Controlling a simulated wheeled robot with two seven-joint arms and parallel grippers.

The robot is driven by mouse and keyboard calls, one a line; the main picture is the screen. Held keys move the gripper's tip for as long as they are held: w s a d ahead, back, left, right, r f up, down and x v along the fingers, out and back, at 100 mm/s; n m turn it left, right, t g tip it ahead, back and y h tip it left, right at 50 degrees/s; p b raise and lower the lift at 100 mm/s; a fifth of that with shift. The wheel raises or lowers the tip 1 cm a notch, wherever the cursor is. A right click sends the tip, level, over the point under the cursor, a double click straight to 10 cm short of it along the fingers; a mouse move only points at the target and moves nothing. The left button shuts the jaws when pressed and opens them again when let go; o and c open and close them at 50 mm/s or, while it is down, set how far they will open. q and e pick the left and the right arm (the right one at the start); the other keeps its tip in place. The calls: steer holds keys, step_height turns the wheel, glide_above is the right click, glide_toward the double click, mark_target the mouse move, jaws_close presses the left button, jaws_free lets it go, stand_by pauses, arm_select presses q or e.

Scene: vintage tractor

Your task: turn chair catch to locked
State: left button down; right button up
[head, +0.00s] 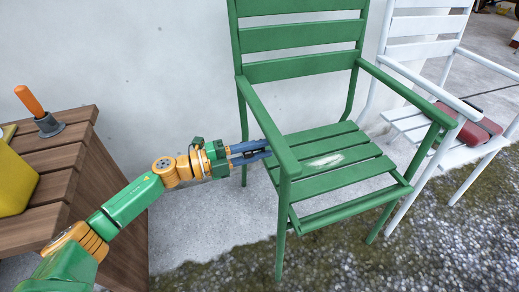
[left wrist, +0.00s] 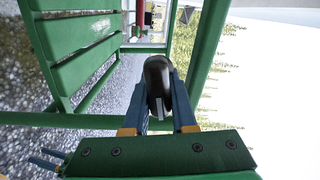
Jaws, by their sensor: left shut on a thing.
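The green chair (head: 320,155) stands by the wall, its seat slatted and one slat worn pale. My left gripper (head: 268,150) reaches in from the left, its blue fingers at the chair's near-left side beside the armrest. In the left wrist view, the left gripper (left wrist: 160,100) is shut on a dark rounded piece (left wrist: 157,72) with a flat grey edge, by the green frame. It looks like the chair catch, but its setting cannot be told. The head view does not show it clearly. Small blue prongs, perhaps my right gripper (left wrist: 43,162), show at lower left there.
A wooden table (head: 60,160) at the left holds an orange-handled tool (head: 30,100) and a yellow object (head: 15,180). A white chair (head: 425,50) with a red item (head: 468,125) stands at the right. Gravel ground in front is clear.

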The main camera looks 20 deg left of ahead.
mark_target(243, 155)
arm_select(q)
steer(key=shift+f+m+b, duration=0.2)
steer(key=shift+m+b, duration=0.15)
steer(key=shift+m, duration=0.85)
arm_select(e)
steer(key=shift+w+a+r, duration=0.1)
steer(key=shift+w+r, duration=0.35)
steer(key=shift+r, duration=0.45)
arm_select(q)
steer(key=c, duration=0.7)
jaws_free()
steer(key=v, duration=0.6)
steer(key=shift+s+a, duration=0.35)
steer(key=shift+a, duration=0.1)
arm_select(e)
steer(key=shift+s+f, duration=0.3)
steer(key=shift+f, duration=0.2)
